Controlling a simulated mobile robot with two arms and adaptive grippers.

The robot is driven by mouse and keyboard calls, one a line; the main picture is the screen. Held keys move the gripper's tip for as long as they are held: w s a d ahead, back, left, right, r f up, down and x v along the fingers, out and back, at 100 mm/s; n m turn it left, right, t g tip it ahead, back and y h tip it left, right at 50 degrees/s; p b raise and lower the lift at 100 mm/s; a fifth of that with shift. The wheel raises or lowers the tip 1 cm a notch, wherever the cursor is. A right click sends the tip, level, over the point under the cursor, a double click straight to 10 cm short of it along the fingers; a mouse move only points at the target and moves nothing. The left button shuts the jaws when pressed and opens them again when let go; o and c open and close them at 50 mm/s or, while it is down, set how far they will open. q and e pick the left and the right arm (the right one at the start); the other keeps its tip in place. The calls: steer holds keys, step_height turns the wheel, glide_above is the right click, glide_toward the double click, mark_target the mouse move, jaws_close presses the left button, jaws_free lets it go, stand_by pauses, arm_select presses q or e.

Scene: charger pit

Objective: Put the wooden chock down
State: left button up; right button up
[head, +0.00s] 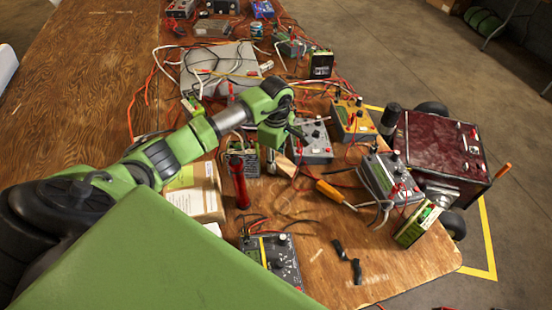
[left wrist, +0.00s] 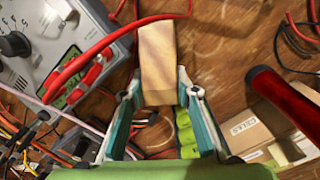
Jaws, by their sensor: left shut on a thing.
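The wooden chock (left wrist: 158,55) is a pale wood block. In the left wrist view it sits between the fingertips of my left gripper (left wrist: 161,90), which is shut on it. In the head view my left gripper (head: 272,158) points down over the wooden table (head: 320,262), and part of the chock (head: 287,165) shows beside it. I cannot tell whether the chock touches the table. My right gripper is in neither view.
A dark red cylinder (head: 238,182) stands close on the left, beside cardboard boxes (head: 195,190). A grey meter (head: 313,140) is close on the right. An orange-handled screwdriver (head: 334,192), cables and several devices crowd the table. Some bare wood shows nearer the front.

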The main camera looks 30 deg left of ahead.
arm_select(q)
steer(key=shift+f, duration=0.15)
steer(key=o, duration=1.2)
steer(key=shift+o, duration=0.2)
